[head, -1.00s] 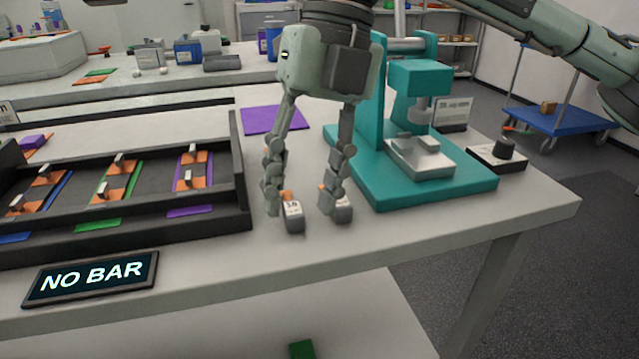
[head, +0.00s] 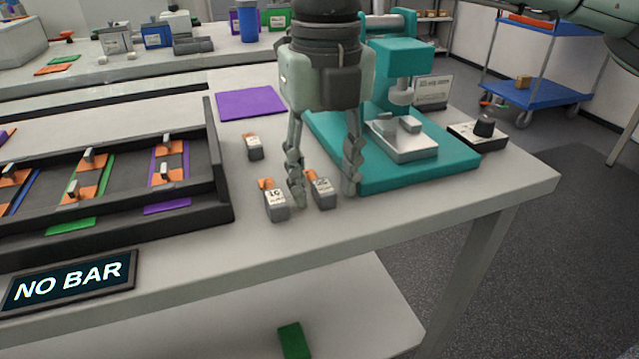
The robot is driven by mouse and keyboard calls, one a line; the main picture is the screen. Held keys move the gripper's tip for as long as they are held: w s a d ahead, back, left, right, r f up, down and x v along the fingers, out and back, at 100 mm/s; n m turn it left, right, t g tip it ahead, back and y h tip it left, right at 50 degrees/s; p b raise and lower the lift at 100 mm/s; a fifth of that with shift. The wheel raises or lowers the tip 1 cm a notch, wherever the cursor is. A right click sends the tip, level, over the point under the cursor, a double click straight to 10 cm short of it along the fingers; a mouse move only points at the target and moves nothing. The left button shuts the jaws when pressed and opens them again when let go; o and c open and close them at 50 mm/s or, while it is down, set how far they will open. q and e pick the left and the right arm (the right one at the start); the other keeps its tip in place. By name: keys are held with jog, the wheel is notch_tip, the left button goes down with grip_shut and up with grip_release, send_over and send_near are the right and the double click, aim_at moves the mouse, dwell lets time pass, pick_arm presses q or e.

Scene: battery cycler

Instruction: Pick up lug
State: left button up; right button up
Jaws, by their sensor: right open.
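Three small grey lugs with orange ends and white labels stand on the pale bench: a front left lug (head: 275,205), a front right lug (head: 323,192) and a lug farther back (head: 254,150). My right gripper (head: 324,193) comes down from above, open. Its fingers appear on either side of the front right lug, one to its left, between the two front lugs, and one to its right. I see no grip on it; whether a finger touches it, I cannot tell. My left gripper is not in view.
A teal press (head: 440,165) stands close to the right of the gripper, with a black knob box (head: 478,135) beyond. A purple mat (head: 250,103) lies behind.

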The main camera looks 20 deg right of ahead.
grip_shut()
jog(key=shift+r, duration=0.2)
dwell(0.3)
